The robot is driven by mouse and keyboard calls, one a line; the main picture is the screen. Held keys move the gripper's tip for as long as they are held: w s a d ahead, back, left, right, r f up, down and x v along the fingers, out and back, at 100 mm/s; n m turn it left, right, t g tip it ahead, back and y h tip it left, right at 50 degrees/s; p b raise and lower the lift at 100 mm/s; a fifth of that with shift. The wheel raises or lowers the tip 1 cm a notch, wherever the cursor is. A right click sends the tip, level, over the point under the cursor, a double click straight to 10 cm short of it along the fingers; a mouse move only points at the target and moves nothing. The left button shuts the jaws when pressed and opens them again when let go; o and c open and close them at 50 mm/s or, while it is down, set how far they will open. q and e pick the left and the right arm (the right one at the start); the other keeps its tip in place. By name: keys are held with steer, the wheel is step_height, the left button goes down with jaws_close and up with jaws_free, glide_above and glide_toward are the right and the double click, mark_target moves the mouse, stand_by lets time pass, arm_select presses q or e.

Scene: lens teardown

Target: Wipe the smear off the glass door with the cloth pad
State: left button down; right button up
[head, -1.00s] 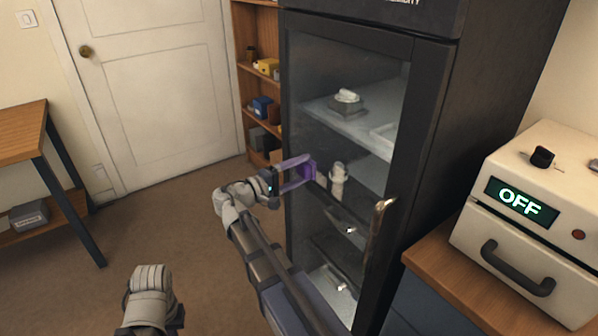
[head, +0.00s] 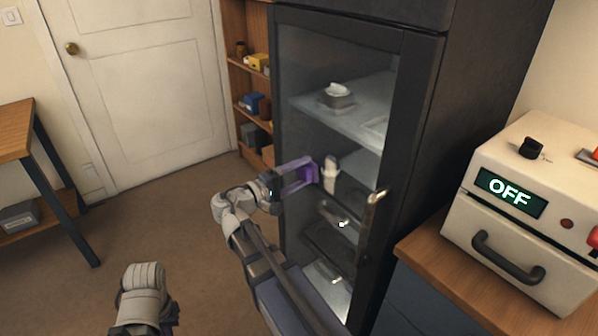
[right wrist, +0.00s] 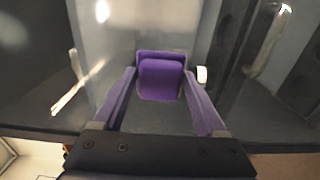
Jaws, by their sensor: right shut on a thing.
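The tall dark cabinet's glass door (head: 300,75) is shut, with a metal handle (head: 376,196) on its right side. My right gripper (head: 303,171) is shut on the purple cloth pad (head: 312,173) at the left-middle of the glass. In the right wrist view the pad (right wrist: 160,78) sits between the two lavender fingers, facing the glass. The pad is at or very near the glass; I cannot tell if it touches. I cannot make out the smear apart from glare and reflections. My left gripper is out of view; only part of my left arm shows at lower left.
Behind the glass are shelves with a small pale dish (head: 337,95) and a white bottle-like item (head: 331,172). A bench at right holds a beige box (head: 540,215) reading OFF. A wooden bookcase (head: 236,100) stands left of the cabinet.

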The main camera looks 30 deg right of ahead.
mark_target(327, 175)
steer(key=shift+s+d, duration=0.2)
steer(key=shift+s, duration=1.15)
steer(key=shift+s, duration=1.75)
steer(key=shift+w+d+r+p, duration=0.1)
steer(key=shift+d+r+p, duration=0.05)
steer(key=shift+r+p, duration=0.75)
steer(key=shift+w+a+f, duration=0.1)
steer(key=shift+w+a, duration=0.1)
steer(key=shift+w, duration=1.55)
steer(key=w, duration=0.3)
steer(key=shift+w+a, duration=0.2)
steer(key=shift+a, duration=0.05)
